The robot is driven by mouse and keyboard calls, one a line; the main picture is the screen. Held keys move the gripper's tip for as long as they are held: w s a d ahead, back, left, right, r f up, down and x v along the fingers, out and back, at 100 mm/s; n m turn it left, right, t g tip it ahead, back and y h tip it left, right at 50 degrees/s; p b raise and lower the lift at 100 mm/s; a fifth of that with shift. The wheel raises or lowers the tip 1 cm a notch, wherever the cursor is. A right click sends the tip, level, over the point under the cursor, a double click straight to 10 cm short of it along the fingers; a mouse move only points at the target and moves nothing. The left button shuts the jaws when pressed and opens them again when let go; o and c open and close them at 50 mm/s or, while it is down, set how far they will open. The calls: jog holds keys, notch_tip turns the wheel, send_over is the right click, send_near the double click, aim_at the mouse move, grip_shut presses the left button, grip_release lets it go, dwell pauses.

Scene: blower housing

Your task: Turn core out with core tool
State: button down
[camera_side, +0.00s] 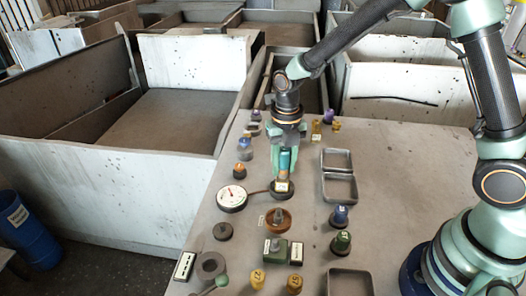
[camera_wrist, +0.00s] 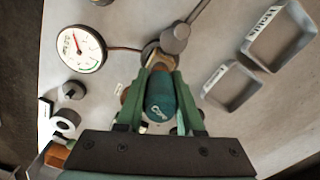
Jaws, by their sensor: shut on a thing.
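My gripper (camera_side: 284,172) points down over the worktop, its green fingers shut on the teal core tool (camera_wrist: 160,98), which bears the label "Core". The tool also shows between the fingers in the side view (camera_side: 284,158). Its lower end is at a brass-coloured fitting (camera_wrist: 152,56), also seen in the side view (camera_side: 282,186). I cannot tell whether the tool is engaged in it. A white dial gauge (camera_side: 232,198) with a red needle stands to the left, joined by a dark hose (camera_wrist: 122,47) toward the fitting. The core itself is hidden.
Two joined grey trays (camera_side: 340,188) lie to the right, and another tray (camera_side: 350,283) at the front. Blue (camera_side: 340,215) and green (camera_side: 341,242) capped parts stand nearby. A brown round piece (camera_side: 278,220) and a green box (camera_side: 276,249) sit in front. Bare worktop lies farther right.

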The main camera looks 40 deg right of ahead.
aim_at(284, 149)
jog(key=shift+r, duration=3.35)
